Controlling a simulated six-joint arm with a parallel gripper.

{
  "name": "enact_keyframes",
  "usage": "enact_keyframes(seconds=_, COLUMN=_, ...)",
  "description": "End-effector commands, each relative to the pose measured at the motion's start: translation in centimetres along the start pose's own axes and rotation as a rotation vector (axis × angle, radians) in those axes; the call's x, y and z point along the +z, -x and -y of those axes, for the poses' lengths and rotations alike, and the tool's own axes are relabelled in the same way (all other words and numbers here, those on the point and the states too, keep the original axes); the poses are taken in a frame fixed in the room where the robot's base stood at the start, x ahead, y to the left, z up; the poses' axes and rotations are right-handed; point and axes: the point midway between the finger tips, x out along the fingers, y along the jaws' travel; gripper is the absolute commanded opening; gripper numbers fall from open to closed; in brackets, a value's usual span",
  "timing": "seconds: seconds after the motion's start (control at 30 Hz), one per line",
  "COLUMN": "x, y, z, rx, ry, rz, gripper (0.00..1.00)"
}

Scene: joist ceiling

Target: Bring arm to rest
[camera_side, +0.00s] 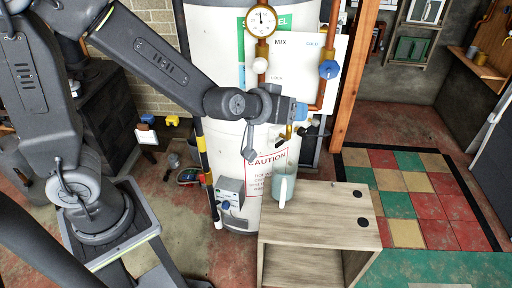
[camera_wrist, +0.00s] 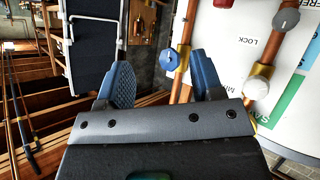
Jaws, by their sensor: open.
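My gripper (camera_side: 300,115) is at the end of my arm, in front of the white tank and near the copper pipes in the side view. In the wrist view its two blue fingers (camera_wrist: 163,82) stand apart with nothing between them. The blue valve knob (camera_side: 329,69) is close above and to the right of the gripper in the side view. It also shows in the wrist view (camera_wrist: 171,60), beyond the fingers. A white knob (camera_side: 261,65) is on the left pipe; it also shows in the wrist view (camera_wrist: 257,87).
A pressure gauge (camera_side: 262,21) tops the left pipe. A small wooden table (camera_side: 318,222) stands below the gripper, with a pale teal mug (camera_side: 284,184) on it. The white tank (camera_side: 229,148) is behind. A wooden post (camera_side: 353,75) rises at the right.

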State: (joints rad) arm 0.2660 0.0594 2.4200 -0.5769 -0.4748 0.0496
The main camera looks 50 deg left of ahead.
Motion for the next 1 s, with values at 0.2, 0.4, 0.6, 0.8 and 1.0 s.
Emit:
enact_keyframes(seconds=0.2, x=-1.1, y=7.2, z=0.3, rx=0.098, ry=-0.101, rz=0.208, gripper=0.61)
enact_keyframes(seconds=0.4, x=0.2, y=14.2, z=3.2, rx=0.065, ry=-0.234, rz=0.396, gripper=0.61)
enact_keyframes(seconds=0.6, x=1.8, y=19.4, z=6.6, rx=-0.035, ry=-0.319, rz=0.532, gripper=0.61)
enact_keyframes(seconds=0.8, x=2.6, y=21.4, z=8.1, rx=-0.087, ry=-0.342, rz=0.589, gripper=0.61)
enact_keyframes(seconds=1.0, x=2.7, y=21.4, z=8.1, rx=-0.089, ry=-0.343, rz=0.593, gripper=0.61)
